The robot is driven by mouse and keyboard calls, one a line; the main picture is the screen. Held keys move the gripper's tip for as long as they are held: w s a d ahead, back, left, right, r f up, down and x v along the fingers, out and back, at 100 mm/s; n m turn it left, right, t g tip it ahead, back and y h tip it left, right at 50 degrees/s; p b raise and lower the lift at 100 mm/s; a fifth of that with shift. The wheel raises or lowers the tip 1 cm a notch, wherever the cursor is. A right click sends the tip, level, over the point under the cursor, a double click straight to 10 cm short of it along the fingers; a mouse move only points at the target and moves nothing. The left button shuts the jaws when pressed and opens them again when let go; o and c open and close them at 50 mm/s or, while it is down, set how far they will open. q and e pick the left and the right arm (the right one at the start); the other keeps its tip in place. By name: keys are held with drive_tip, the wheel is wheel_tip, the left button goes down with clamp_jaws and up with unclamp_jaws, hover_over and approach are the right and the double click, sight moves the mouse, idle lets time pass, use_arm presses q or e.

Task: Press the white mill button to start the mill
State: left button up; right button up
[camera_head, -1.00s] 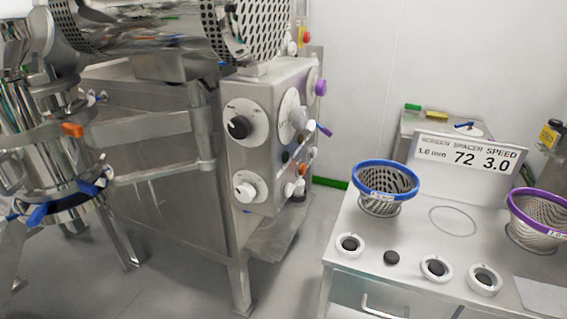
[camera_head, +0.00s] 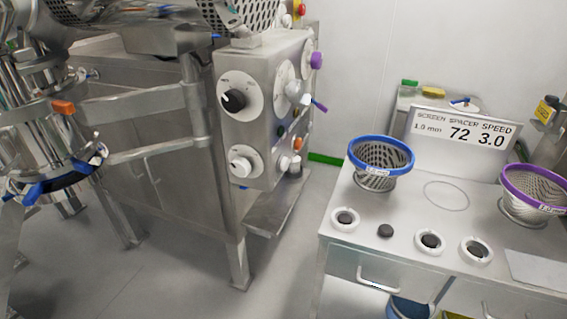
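A steel control box (camera_head: 262,110) stands left of centre. Its front face carries a dial with a black knob (camera_head: 234,99) and, below it, a dial with a white knob (camera_head: 240,166). I cannot tell which white part is the mill button. Neither of my grippers shows.
A steel bench (camera_head: 405,215) at right holds a blue-rimmed screen (camera_head: 380,158), a purple-rimmed screen (camera_head: 535,190), several round spacers and a sign (camera_head: 463,131). A blue bin (camera_head: 408,309) is beneath it. Steel equipment (camera_head: 50,150) with an orange part fills the left. Floor (camera_head: 285,265) is clear between.

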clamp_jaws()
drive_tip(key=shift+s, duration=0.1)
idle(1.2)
